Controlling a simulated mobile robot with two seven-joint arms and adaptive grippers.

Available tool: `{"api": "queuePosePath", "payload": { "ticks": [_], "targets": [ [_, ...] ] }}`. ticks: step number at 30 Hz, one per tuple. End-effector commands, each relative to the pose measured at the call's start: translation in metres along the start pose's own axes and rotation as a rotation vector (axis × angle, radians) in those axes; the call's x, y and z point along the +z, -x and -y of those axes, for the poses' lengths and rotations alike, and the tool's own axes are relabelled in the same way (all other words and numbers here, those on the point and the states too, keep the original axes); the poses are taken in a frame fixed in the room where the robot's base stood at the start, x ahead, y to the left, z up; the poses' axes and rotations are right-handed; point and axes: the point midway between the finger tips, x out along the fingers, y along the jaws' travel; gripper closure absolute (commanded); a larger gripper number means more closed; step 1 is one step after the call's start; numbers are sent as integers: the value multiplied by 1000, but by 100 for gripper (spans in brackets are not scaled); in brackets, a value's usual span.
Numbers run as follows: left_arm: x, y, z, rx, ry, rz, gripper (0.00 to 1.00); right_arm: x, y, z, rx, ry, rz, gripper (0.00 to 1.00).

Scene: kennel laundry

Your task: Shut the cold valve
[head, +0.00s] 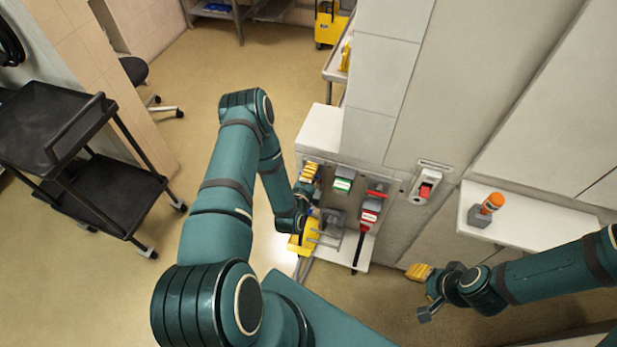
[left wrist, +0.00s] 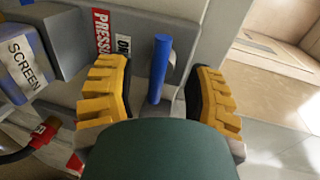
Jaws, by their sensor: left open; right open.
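A blue lever handle (left wrist: 161,68) stands out from a grey fitting in the left wrist view; I take it to be the cold valve's handle. My left gripper (left wrist: 160,92) is open, with one yellow-padded finger on each side of the handle and gaps showing between. In the head view, my left gripper (head: 308,206) is at the wall fittings; its arm and fingers hide most of the valve there. My right gripper (head: 421,293) is open and empty, low at the right, away from the fittings.
Red-handled fittings (head: 371,205) and a red switch (head: 425,185) are on the wall. A shelf (head: 530,221) holds an orange-topped item (head: 493,202). A black cart (head: 85,165) stands left.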

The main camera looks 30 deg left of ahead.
Motion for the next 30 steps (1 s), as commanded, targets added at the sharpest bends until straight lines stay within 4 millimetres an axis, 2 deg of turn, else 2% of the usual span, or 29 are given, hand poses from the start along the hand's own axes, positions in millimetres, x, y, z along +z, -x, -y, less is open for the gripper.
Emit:
{"api": "queuePosePath", "payload": {
  "ticks": [30],
  "targets": [
    [0,72,0,4,0,-1,47,-3,26,10,0,0,0,53]
  ]
}}
